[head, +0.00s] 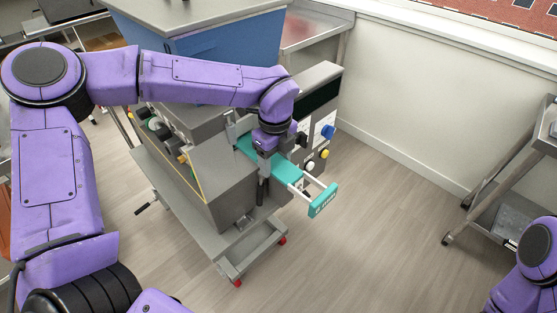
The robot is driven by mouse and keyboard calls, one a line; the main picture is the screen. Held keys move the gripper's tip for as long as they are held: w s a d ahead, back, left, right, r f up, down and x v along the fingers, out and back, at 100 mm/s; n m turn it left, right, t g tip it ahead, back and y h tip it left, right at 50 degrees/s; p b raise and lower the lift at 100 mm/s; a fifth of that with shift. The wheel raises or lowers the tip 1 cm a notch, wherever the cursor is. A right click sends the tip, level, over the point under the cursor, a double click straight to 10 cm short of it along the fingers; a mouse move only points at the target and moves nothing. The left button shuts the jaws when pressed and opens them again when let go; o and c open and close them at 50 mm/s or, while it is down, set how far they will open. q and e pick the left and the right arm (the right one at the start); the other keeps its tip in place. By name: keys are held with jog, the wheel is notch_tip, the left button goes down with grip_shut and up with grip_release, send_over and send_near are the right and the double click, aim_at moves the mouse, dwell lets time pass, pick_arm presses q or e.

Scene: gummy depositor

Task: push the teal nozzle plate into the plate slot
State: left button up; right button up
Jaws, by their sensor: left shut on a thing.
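The teal nozzle plate (287,171) sits partly in the side of the grey depositor machine (225,180). Its outer end, a teal bar (323,200) on two pale rods, sticks out to the lower right. My left gripper (264,160) is at the plate beside the machine, pointing down, shut on the plate. The gripper and wrist hide part of the plate and most of the plate slot's mouth. My right gripper is not in view; only a piece of my right arm shows at the lower right.
A control panel (318,140) with blue, yellow and white knobs stands just behind the plate. The machine rests on a grey wheeled cart (240,252). Grey shelving (507,205) stands at the right. The floor (390,225) between is clear.

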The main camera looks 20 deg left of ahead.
pick_arm(q)
jog(key=shift+w+a+p, duration=0.25)
jog(key=shift+a, duration=0.5)
jog(key=shift+w+a+p, duration=0.25)
jog(key=shift+a, duration=0.45)
jog(key=shift+w+a+r, duration=0.1)
jog(key=shift+a, duration=0.15)
jog(key=shift+w, duration=0.1)
jog(key=o, duration=1.6)
jog(key=shift+a, duration=0.1)
